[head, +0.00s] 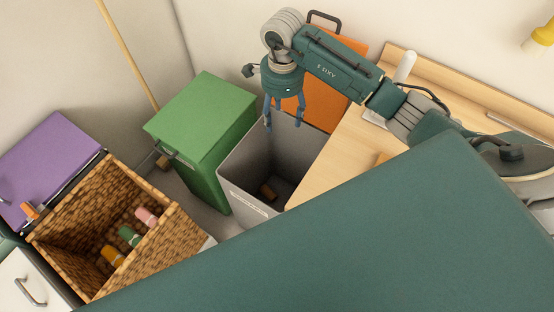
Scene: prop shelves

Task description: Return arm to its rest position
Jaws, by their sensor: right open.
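My right arm comes in from the right, over the wooden counter (335,157). My right gripper (283,122) points down above the open grey bin (240,183). Its fingers are apart and nothing shows between them. A small brown object (267,192) lies at the bottom of the grey bin, below the gripper and apart from it. My left gripper does not show.
A green bin (200,120) with its lid shut stands left of the grey bin. An orange panel (318,112) stands behind the gripper. A wicker basket (172,248) holds several small coloured items. A purple lid (45,165) is at the far left. A stick (130,55) leans on the wall.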

